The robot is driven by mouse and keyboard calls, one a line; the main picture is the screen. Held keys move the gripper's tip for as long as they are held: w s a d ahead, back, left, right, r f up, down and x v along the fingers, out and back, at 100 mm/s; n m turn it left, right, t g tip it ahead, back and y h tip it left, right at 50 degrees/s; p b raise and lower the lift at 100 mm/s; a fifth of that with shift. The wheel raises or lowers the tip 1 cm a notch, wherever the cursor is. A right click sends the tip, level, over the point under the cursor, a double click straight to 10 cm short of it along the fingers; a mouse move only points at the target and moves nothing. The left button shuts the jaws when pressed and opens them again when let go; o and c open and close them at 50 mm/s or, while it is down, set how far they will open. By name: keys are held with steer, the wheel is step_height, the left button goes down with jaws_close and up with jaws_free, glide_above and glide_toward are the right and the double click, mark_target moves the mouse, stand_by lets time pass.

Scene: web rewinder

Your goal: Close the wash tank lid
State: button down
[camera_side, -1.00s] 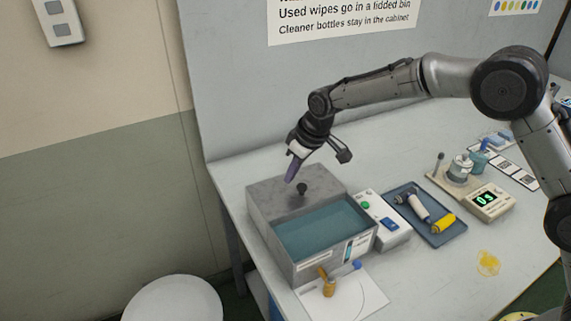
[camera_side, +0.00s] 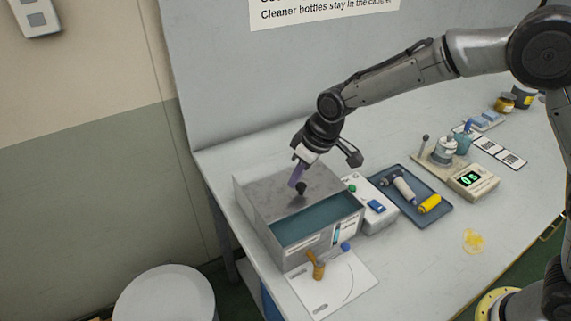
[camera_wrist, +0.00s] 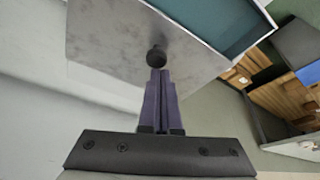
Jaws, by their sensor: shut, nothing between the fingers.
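The grey metal wash tank (camera_side: 283,253) stands on the bench with blue-green liquid showing in its front part. Its sliding lid (camera_side: 272,197) covers the back part and more than half of the opening. A black knob (camera_side: 301,187) stands up on the lid. My gripper (camera_side: 294,185) is shut and empty, with its purple fingers pointing down right behind the knob. In the wrist view the fingertips (camera_wrist: 159,72) sit at the knob (camera_wrist: 156,56), touching or nearly so. The lid (camera_wrist: 110,38) and a strip of the liquid (camera_wrist: 215,22) also show there.
A white control box (camera_side: 377,210) stands against the tank's right side. A blue tray (camera_side: 437,211) with tools lies beyond it. A white sheet (camera_side: 345,286) with a wooden-handled tool (camera_side: 318,266) lies in front of the tank.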

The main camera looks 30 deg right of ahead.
steer(key=s, duration=0.6)
steer(key=shift+s, duration=0.3)
